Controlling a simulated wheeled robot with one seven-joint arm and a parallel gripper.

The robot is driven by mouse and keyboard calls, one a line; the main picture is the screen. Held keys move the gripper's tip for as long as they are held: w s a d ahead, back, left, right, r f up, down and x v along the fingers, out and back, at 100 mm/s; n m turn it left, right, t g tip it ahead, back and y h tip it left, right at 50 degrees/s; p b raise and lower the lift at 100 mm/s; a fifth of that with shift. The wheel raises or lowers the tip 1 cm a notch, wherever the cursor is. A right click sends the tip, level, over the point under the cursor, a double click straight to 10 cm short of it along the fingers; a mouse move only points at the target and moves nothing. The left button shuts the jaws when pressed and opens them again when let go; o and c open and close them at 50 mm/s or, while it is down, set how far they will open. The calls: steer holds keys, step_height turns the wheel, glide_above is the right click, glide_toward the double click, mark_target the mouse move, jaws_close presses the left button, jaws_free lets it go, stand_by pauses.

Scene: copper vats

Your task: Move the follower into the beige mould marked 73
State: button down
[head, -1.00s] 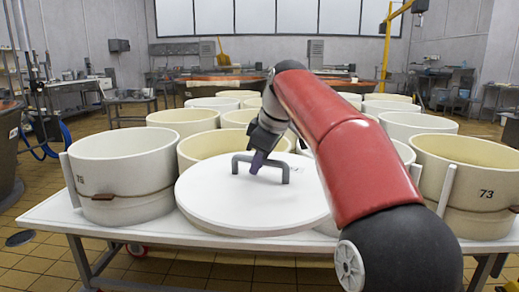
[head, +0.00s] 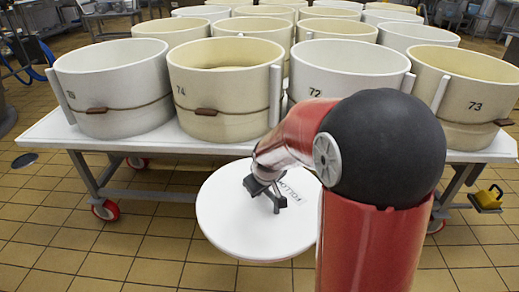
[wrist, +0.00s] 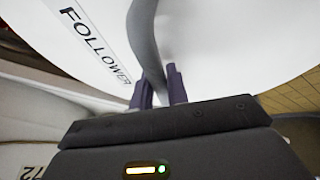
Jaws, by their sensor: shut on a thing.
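The follower (head: 235,222) is a white round disc with a dark handle and a "FOLLOWER" label. My gripper (head: 268,192) is shut on its handle and holds it in front of the table, below the level of the mould rims. In the wrist view the fingers of my gripper (wrist: 160,88) close around the grey handle, with the white follower (wrist: 215,35) behind. The beige mould marked 73 (head: 470,88) stands at the right end of the table's front row. Its inside shows partly and looks empty.
The white table (head: 150,140) carries several moulds in rows, with the beige mould 74 (head: 225,90) and the white mould 72 (head: 335,75) in front. A yellow object (head: 487,197) is at the right. Tiled floor lies clear in front.

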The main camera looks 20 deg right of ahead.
steer(key=s+f+m+h, duration=0.1)
steer(key=s+f+m, duration=0.1)
steer(key=f, duration=1.2)
steer(key=s+a+f+m+h, duration=0.1)
steer(key=s+f+m, duration=0.2)
steer(key=f, duration=1.2)
steer(key=shift+s+f+g, duration=0.25)
steer(key=shift+s+g, duration=0.05)
steer(key=shift+s, duration=0.35)
steer(key=shift+d+r, duration=0.1)
steer(key=shift+r, duration=0.15)
